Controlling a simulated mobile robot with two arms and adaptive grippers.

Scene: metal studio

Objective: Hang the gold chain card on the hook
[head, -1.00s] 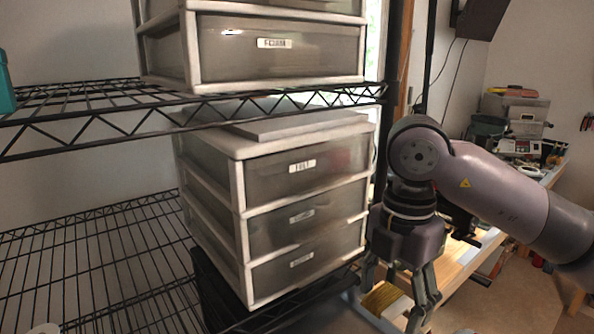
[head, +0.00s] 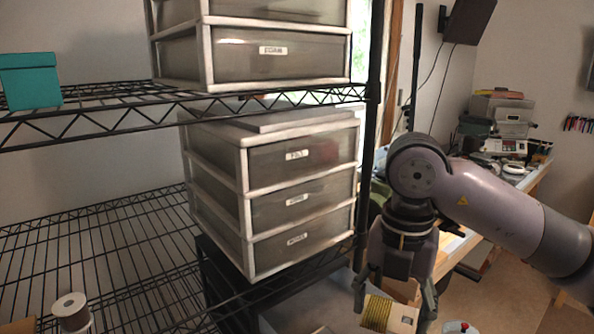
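The gold chain card (head: 378,312) is a pale card with gold chain wound around it, low in the head view near the bottom edge. My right gripper (head: 394,308) points down with its fingers on either side of the card and appears shut on it. The card is tilted, and part of it is hidden by the fingers. I cannot see a hook in this view. My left gripper is not in view.
A black wire shelf rack (head: 110,250) stands at left, bearing a drawer unit (head: 300,185) and a teal box (head: 30,82). A spool (head: 72,312) is at lower left. A cluttered workbench (head: 505,185) stands behind my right arm. Open floor shows at right.

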